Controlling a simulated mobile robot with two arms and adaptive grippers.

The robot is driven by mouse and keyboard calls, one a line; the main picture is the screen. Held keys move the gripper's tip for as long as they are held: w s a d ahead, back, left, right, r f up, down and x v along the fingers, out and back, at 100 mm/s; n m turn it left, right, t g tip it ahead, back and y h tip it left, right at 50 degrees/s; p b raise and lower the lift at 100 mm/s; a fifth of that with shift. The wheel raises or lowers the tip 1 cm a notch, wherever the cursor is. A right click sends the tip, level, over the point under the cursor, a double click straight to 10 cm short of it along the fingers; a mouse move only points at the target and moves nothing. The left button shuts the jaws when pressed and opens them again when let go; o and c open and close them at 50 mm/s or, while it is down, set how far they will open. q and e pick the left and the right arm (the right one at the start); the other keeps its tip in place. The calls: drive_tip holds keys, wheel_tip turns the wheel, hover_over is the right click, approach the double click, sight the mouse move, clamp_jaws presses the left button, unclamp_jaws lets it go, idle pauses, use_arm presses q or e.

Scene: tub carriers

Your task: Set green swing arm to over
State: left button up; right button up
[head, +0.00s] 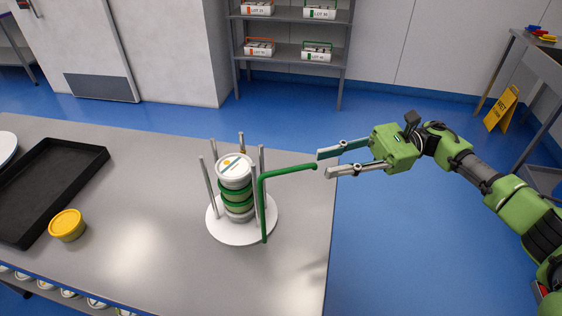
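The green swing arm (264,205) is a bent rod. Its post stands at the front right of a round white base (228,229), and its bar reaches out to the right, away from the stack. A stack of tubs (236,170) with white and green parts stands on the base between several grey posts. My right gripper (322,164) is open and empty, its fingers pointing left. Its fingertips are close to the free end of the green bar, around or just beyond it; I cannot tell whether they touch. My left gripper is not in view.
A yellow-lidded tub (67,225) and a black tray (84,151) are on the left of the steel table (150,270). Shelves with labelled carriers (258,48) stand at the back. A yellow floor sign (502,108) is at right. The tabletop in front of the base is clear.

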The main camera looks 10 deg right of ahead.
sight(316, 165)
drive_tip(key=a, duration=0.1)
drive_tip(key=a+p, duration=0.2)
drive_tip(key=a, duration=0.1)
drive_tip(key=shift+s+a+r, duration=0.1)
drive_tip(key=shift+s+r, duration=0.2)
drive_tip(key=shift+r, duration=0.05)
drive_tip(key=shift+w+a+f+p, duration=0.1)
drive_tip(key=shift+a+p, duration=0.45)
drive_tip(key=shift+a, duration=0.45)
drive_tip(key=a+p, duration=0.2)
drive_tip(key=a, duration=0.1)
drive_tip(key=shift+a+f, duration=0.15)
drive_tip(key=shift+a, duration=0.25)
drive_tip(key=shift+s+a, duration=0.2)
drive_tip(key=shift+a, duration=0.15)
drive_tip(key=shift+a+f, duration=0.2)
drive_tip(key=shift+a, duration=0.05)
drive_tip(key=c, duration=0.3)
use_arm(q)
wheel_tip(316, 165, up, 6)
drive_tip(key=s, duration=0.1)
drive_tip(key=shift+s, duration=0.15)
use_arm(e)
clamp_jaws()
